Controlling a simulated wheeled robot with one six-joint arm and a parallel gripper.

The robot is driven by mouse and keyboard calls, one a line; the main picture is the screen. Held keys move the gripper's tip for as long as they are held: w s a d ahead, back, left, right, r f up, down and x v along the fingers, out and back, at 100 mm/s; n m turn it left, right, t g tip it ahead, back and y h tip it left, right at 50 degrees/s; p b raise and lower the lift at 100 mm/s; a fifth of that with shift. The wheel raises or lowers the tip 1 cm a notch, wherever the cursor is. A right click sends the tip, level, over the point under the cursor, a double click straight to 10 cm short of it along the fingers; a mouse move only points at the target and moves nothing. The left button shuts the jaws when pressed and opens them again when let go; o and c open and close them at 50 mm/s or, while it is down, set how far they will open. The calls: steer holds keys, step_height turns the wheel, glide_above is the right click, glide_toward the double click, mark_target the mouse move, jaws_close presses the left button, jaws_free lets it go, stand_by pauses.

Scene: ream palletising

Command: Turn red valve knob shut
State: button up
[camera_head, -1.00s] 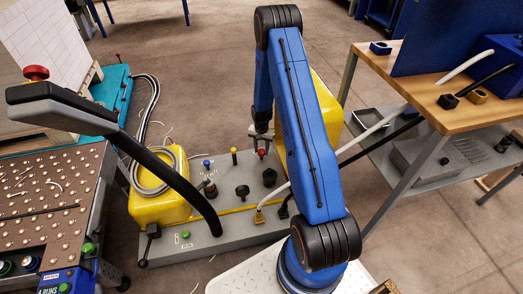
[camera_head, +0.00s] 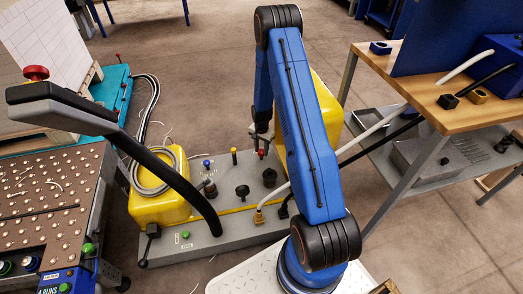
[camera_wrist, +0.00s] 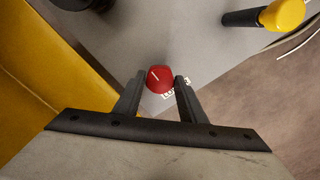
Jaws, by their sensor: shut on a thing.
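The red valve knob (camera_wrist: 159,78) sits between my two fingertips in the wrist view, and a pale line on its face runs at a slant. In the head view the knob (camera_head: 261,153) is a small red spot on the grey panel base (camera_head: 200,248), beside the tall yellow housing. My gripper (camera_wrist: 160,82) is shut on the knob, one finger on each side. In the head view my gripper (camera_head: 261,141) is small and partly hidden by my blue arm.
A yellow-topped knob (camera_wrist: 283,14) stands near the fingers, and a blue-topped one (camera_head: 206,163) and black knobs (camera_head: 242,191) share the base. The yellow housing (camera_wrist: 50,80) is close on the left in the wrist view. A wooden-topped bench (camera_head: 440,100) stands at right.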

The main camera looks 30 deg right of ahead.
mark_target(261, 151)
steer(key=o, duration=1.1)
steer(key=shift+c, duration=0.2)
step_height(261, 151, up, 17)
steer(key=shift+r, duration=0.2)
